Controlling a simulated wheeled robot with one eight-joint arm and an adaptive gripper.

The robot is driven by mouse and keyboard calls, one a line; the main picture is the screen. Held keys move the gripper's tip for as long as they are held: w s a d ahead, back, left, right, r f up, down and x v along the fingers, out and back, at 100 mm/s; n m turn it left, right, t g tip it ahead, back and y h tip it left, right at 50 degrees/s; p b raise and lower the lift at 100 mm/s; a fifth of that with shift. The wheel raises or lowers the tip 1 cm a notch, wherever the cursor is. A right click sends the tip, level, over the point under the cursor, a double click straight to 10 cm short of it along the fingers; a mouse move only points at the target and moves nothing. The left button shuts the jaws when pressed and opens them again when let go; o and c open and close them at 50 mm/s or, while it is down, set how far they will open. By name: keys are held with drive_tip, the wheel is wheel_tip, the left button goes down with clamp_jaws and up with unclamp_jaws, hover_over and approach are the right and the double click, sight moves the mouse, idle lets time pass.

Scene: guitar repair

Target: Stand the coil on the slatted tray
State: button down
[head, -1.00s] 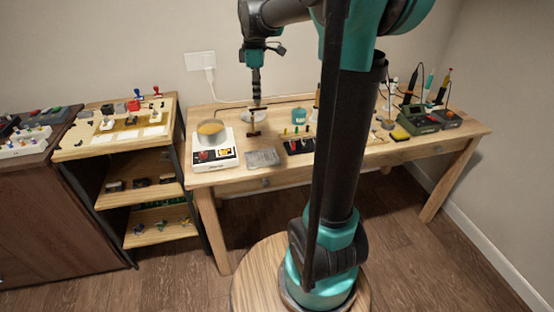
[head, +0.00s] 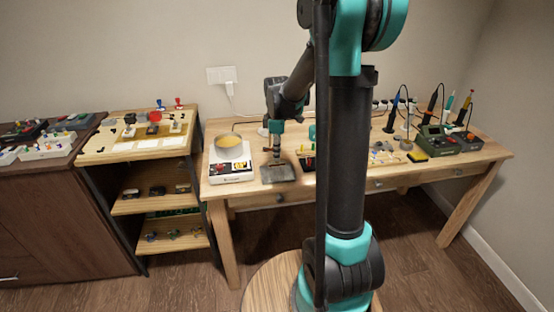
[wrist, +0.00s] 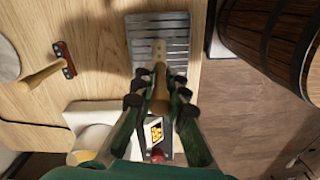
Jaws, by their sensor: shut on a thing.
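The slatted tray (head: 278,174) is a grey ribbed plate near the bench's front edge, right of the white scale. It also shows at the top middle of the wrist view (wrist: 140,45). My gripper (head: 276,150) points down over the tray.
A white scale (head: 232,175) with a round pot (head: 229,147) stands close on the tray's left. A wooden-handled tool (wrist: 45,73) lies on the bench beside the tray in the wrist view. A green box (head: 434,140) stands at the bench's right end.

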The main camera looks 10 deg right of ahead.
drive_tip(key=shift+f, duration=1.4)
drive_tip(key=shift+f, duration=0.15)
drive_tip(key=c, duration=1.6)
unclamp_jaws()
drive_tip(key=shift+o, duration=0.2)
